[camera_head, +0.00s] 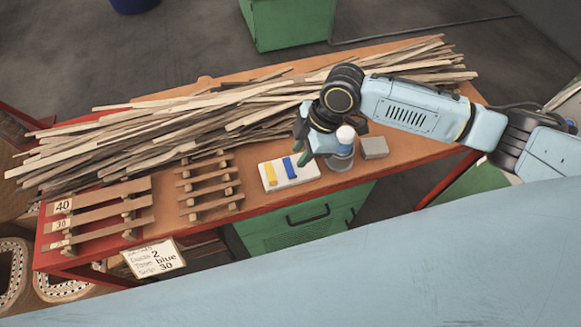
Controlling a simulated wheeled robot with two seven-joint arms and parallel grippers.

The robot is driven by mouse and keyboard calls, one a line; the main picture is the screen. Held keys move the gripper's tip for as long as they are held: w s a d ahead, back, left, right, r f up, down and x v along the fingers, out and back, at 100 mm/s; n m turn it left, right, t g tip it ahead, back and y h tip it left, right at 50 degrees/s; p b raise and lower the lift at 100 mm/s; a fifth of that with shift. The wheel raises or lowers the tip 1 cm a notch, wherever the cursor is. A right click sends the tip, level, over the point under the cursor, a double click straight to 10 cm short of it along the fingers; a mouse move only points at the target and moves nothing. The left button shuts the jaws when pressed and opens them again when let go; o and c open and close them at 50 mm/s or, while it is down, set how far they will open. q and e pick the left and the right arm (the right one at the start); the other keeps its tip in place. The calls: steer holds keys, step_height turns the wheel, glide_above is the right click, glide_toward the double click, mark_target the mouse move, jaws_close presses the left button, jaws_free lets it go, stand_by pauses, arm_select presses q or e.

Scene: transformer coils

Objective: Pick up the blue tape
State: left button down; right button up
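The blue tape (290,168) is a small upright-looking strip on a white block (309,172), to the right of a yellow tape (270,174). The block lies on the orange-topped workbench (400,152). My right arm reaches in from the right, and its gripper (303,145) hangs just above and to the right of the blue tape, its green fingertips close to it. Whether the fingers are apart or shut is too small to tell. No contact with the tape is visible. My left gripper is not in view.
A pile of wooden strips (160,140) covers the bench's back. Slatted racks (208,187) stand at the left. A grey block (374,147) and a round metal object (340,161) sit right of the tapes. A note sign (153,258) hangs at the front edge.

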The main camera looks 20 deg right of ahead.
mark_target(293, 176)
steer(key=shift+n+h, duration=0.3)
steer(key=x, duration=0.3)
steer(key=d+x, duration=0.1)
steer(key=x, duration=0.3)
steer(key=d+x, duration=0.1)
steer(key=x, duration=0.2)
steer(key=shift+w+a+f, duration=0.2)
steer(key=shift+f, duration=0.45)
steer(key=shift+c, duration=0.5)
jaws_close()
